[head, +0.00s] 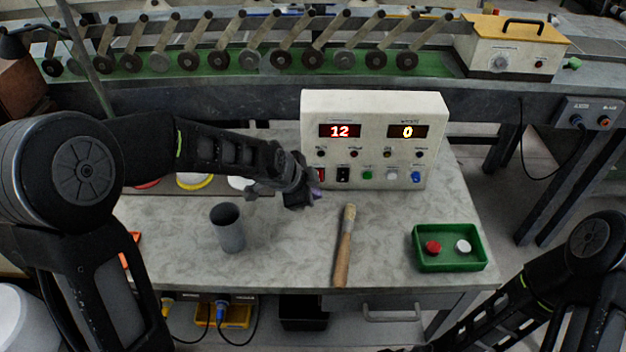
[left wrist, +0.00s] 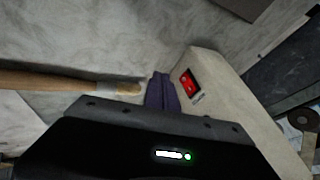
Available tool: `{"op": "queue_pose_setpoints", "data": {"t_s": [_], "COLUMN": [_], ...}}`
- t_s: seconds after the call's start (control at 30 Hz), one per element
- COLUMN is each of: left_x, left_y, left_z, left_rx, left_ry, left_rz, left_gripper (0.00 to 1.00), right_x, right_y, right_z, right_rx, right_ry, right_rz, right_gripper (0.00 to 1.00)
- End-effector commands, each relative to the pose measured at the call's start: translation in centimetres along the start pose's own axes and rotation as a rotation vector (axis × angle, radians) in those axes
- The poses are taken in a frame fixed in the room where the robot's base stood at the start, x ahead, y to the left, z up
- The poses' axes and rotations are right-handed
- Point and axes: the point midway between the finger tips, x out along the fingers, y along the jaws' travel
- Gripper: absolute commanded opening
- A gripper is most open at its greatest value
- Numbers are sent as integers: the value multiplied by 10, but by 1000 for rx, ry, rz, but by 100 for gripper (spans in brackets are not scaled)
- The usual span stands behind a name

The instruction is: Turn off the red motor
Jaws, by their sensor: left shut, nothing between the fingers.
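In the left wrist view the red rocker switch (left wrist: 187,83) shows on the box face. My left gripper (head: 316,194) is shut and empty, just in front of the box's lower left corner. Its purple fingertips (left wrist: 162,93) are beside the switch; I cannot tell whether they touch the box. The red motor itself I cannot make out.
A brush (head: 344,245) lies in front of the box, near my left gripper. A grey cup (head: 229,229) stands to the left. A green tray (head: 449,262) with a red and a white button-like piece is at the right. A roller conveyor (head: 230,60) runs behind.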

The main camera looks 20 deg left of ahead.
Motion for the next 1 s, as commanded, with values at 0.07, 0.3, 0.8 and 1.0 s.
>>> {"op": "queue_pose_setpoints", "data": {"t_s": [0.07, 0.3, 0.8, 1.0], "left_x": [5, 15, 24, 19], "left_y": [-15, -32, -33, -35], "left_z": [1, 1, 4, 2], "left_rx": [-5, -2, -1, -1], "left_ry": [-1, 1, 4, 3], "left_rz": [-6, -6, -7, -7], "left_gripper": [0, 0, 0, 0], "right_x": [-2, -5, 10, 5], "right_y": [-1, -2, 4, 2], "right_z": [0, 0, 0, 0], "right_rx": [0, 0, 0, 0], "right_ry": [0, 0, 0, 1], "right_rz": [0, 0, 0, 0], "right_gripper": [36, 36, 36, 36]}}
